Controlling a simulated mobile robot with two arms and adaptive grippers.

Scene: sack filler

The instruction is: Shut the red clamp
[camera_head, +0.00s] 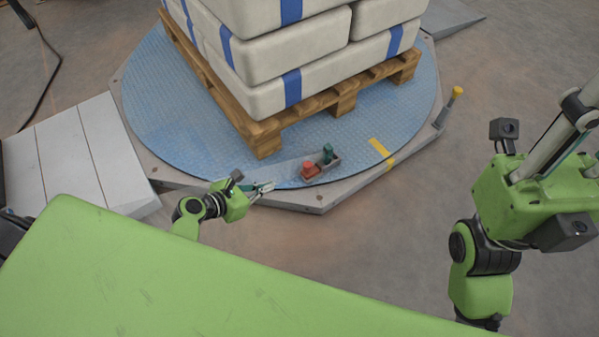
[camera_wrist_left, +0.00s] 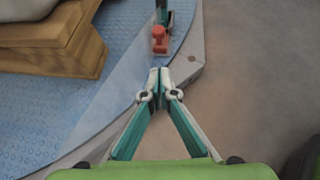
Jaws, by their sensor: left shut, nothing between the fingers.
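The red clamp (camera_head: 310,170) is a small red part on a grey bracket (camera_head: 332,163) at the near edge of the round blue plate. A dark green part (camera_head: 327,152) stands beside it on the same bracket. In the left wrist view the red clamp (camera_wrist_left: 159,40) lies just beyond the fingertips, with the green part behind it. My left gripper (camera_head: 268,186) is shut and empty, left of the clamp and apart from it; its closed tips (camera_wrist_left: 160,72) point towards the clamp. My right gripper (camera_head: 572,130) is at the right edge, its fingertips outside the frame.
A wooden pallet (camera_head: 265,138) stacked with white, blue-striped sacks (camera_head: 320,78) stands on the blue plate (camera_head: 160,95), behind the clamp. A grey ramp (camera_head: 85,150) is at left. A yellow-topped post (camera_head: 456,92) stands at the plate's right rim. The floor in front is clear.

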